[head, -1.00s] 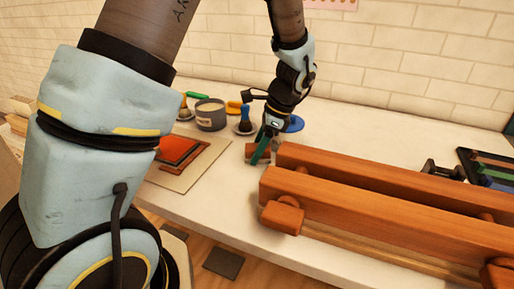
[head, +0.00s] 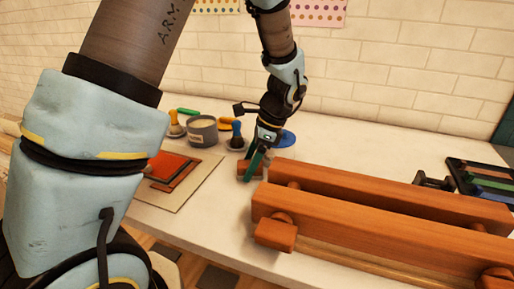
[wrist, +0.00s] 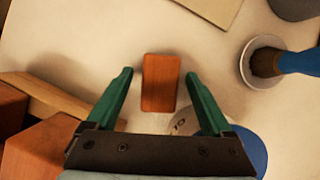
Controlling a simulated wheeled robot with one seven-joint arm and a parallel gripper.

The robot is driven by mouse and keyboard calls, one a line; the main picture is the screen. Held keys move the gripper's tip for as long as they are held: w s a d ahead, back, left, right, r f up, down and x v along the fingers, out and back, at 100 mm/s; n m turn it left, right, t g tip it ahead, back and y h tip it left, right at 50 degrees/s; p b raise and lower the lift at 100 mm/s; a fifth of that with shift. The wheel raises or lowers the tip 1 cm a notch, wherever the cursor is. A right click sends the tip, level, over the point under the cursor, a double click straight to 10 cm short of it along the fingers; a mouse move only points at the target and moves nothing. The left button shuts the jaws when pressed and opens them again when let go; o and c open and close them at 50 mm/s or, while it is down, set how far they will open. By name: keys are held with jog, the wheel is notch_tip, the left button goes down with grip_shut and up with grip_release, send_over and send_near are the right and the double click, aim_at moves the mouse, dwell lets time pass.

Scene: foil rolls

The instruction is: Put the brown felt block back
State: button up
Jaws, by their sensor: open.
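A small reddish-brown block (wrist: 161,84), which I take for the brown felt block, lies on the pale tabletop in the wrist view. My gripper (wrist: 160,75) is open, with one green finger on each side of the block and a gap on both sides. In the head view my gripper (head: 251,172) points down at the block (head: 243,168), behind the left end of the wooden press. The fingers partly hide the block there. Whether the fingertips are down at block height I cannot tell.
Long wooden press beams (head: 380,215) stand close at the right. A brush with a blue handle (head: 236,135), a grey tub (head: 202,130) and a blue disc (head: 285,138) stand nearby. Red and brown sheets (head: 172,170) lie on a board at left.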

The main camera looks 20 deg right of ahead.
jog(key=b+v, duration=0.2)
jog(key=v, duration=0.9)
jog(key=a+f+n+h, duration=0.1)
jog(key=a+f+n, duration=0.1)
jog(key=a+n, duration=0.4)
jog(key=a+f+n+h, duration=0.2)
jog(key=a+n, duration=0.5)
jog(key=a, duration=0.5)
jog(key=a+f+n+h, duration=0.1)
jog(key=a+f+n, duration=0.1)
jog(key=a+n, duration=0.4)
jog(key=shift+s+a+f+n, duration=0.15)
jog(key=shift+s+a, duration=0.05)
jog(key=shift+a, duration=0.65)
jog(key=shift+s+a+f+n, duration=0.1)
jog(key=shift+s+a+n, duration=0.1)
jog(key=shift+a, duration=0.6)
jog(key=shift+s+a+f+n, duration=0.1)
jog(key=shift+s+a+n, duration=0.1)
jog(key=shift+a+n, duration=0.25)
